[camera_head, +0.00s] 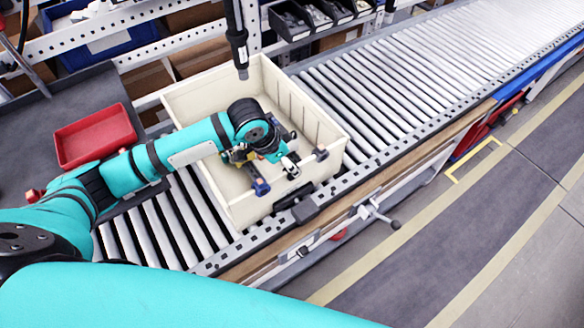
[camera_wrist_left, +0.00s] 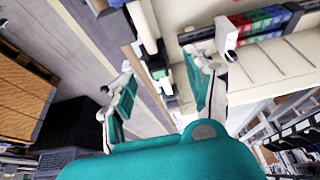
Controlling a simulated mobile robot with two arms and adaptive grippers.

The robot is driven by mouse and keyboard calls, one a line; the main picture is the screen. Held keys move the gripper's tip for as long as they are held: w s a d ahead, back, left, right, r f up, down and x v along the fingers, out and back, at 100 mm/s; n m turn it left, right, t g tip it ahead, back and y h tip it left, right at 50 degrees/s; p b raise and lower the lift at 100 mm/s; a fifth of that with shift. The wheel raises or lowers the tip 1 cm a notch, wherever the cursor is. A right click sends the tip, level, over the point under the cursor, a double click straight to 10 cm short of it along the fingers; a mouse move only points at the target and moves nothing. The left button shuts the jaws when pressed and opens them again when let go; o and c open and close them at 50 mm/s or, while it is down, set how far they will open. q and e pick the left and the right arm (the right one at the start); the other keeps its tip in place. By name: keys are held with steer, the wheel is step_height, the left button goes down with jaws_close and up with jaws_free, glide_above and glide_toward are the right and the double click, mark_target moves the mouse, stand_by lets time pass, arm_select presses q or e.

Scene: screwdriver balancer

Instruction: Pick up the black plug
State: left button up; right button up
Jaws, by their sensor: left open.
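My left gripper (camera_head: 284,163) reaches over the near side of the cream crate (camera_head: 185,102). In the left wrist view its two teal fingers (camera_wrist_left: 160,90) are spread wide with nothing held between them. A small black piece (camera_head: 294,196) shows at the crate's near side, just below the gripper, with a dark block (camera_head: 305,211) beside it. I cannot tell for sure which black piece is the plug. In the left wrist view dark parts (camera_wrist_left: 155,66) lie between the fingers, by the crate's edge. My right gripper is out of view.
The crate stands on a roller conveyor (camera_head: 395,85). A black tool (camera_head: 238,52) hangs above its far edge. Blue-ended, partly hidden items (camera_head: 260,186) lie inside. A red tray (camera_head: 95,137) sits on a grey surface at left. A lever handle (camera_head: 380,214) sticks out from the conveyor's near edge.

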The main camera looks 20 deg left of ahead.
arm_select(q)
steer(key=shift+d+f+p, duration=0.15)
steer(key=shift+f+p, duration=0.2)
steer(key=p+x, duration=0.1)
steer(key=x, duration=0.2)
steer(key=shift+f, duration=0.35)
steer(key=shift+w+d+f, duration=0.1)
steer(key=shift+f, duration=0.15)
steer(key=c, duration=1.1)
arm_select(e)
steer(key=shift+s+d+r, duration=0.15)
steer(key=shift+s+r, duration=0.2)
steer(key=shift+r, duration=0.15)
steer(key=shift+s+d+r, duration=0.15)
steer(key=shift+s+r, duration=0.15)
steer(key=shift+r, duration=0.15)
